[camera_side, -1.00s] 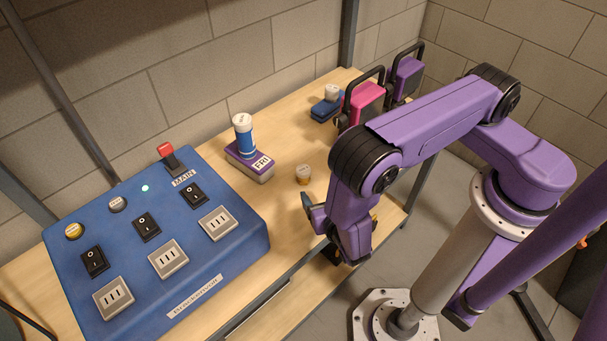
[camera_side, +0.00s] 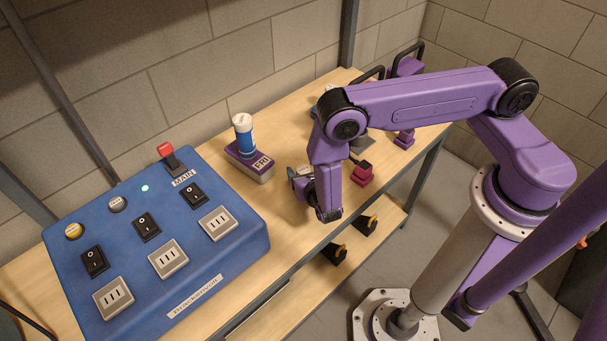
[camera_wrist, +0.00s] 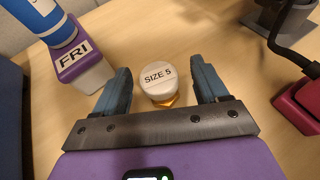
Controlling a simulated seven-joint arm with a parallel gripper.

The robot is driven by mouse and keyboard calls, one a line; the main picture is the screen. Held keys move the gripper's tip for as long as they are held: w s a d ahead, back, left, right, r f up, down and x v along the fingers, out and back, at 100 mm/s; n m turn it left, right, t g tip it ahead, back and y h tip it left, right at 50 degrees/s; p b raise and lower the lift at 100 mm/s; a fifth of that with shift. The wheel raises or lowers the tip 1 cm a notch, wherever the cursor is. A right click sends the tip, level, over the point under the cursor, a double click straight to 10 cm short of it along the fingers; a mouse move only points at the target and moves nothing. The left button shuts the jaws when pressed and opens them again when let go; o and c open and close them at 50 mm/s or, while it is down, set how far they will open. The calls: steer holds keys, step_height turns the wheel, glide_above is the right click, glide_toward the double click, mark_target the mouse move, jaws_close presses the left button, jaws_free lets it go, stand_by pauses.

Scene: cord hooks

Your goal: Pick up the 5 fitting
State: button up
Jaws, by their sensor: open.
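The size 5 fitting (camera_wrist: 158,82) has a white cap marked "SIZE 5" over an amber-coloured lower part. In the wrist view it stands on the wooden bench between the two blue fingers of my gripper (camera_wrist: 163,88). The fingers are apart, with a gap on each side of the fitting, and nothing is held. In the side view my gripper (camera_side: 298,178) is low over the bench, just right of the box marked FRI. There my arm and fingers hide most of the fitting.
A purple-and-white FRI box (camera_side: 250,165) with a blue, white-capped bottle (camera_side: 243,136) on it stands close left of my gripper. A blue switch panel (camera_side: 150,235) fills the bench's left. A pink device (camera_wrist: 301,105) stands to the right. The front bench edge is close.

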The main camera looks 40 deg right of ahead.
mark_target(303, 169)
steer(key=x, duration=0.3)
steer(key=shift+w, duration=0.15)
steer(key=c, duration=1.1)
steer(key=shift+a+r, duration=0.1)
